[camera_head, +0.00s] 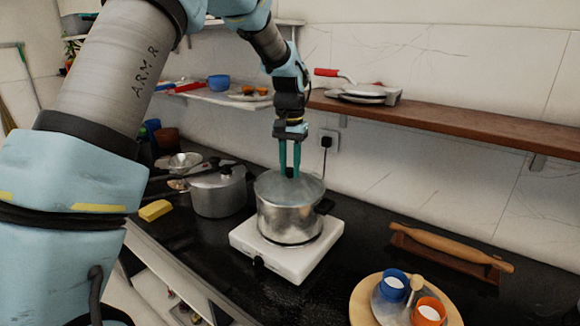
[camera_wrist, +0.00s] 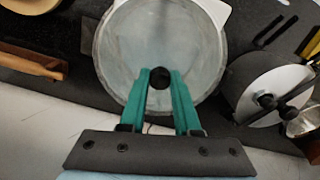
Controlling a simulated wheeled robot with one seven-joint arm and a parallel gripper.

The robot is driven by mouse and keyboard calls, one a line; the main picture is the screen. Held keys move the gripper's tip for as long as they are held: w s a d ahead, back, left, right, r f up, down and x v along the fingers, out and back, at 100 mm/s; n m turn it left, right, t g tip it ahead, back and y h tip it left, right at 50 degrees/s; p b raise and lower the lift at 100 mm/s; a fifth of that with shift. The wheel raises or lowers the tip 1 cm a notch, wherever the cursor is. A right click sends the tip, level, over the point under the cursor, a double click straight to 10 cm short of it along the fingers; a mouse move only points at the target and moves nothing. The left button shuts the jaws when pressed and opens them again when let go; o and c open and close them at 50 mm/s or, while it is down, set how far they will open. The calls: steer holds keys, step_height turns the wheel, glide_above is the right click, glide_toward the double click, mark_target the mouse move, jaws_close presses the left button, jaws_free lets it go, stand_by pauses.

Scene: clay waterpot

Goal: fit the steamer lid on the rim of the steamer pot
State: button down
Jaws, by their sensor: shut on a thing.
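The steamer lid (camera_head: 270,187) is a grey disc at the top of the silver steamer pot (camera_head: 285,220). My gripper (camera_head: 290,174) points straight down over it, with its green fingers shut on the lid's dark knob. In the wrist view the fingertips of my gripper (camera_wrist: 159,76) flank the knob, and the lid (camera_wrist: 150,40) spreads out beyond them, hiding the pot. The lid lies over the pot's opening, close to the rim. I cannot tell whether it sits flush all round or hovers slightly. The pot stands upright on a white burner (camera_head: 270,264).
A lidded cooker (camera_head: 217,193) stands close on the left, with a yellow sponge (camera_head: 155,210) beyond it. A rolling pin (camera_head: 450,247) lies on the right. A round board (camera_head: 362,305) with blue and orange cups is at the front right. A wooden shelf (camera_head: 450,121) runs behind.

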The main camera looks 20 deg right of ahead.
steer(key=shift+r+p, duration=0.5)
steer(key=shift+r, duration=0.05)
steer(key=shift+f, duration=0.75)
stand_by(0.9)
steer(key=c, duration=0.5)
jaws_free()
steer(key=shift+c, duration=0.2)
steer(key=shift+o, duration=0.2)
steer(key=o, duration=0.5)
steer(key=shift+r, duration=0.1)
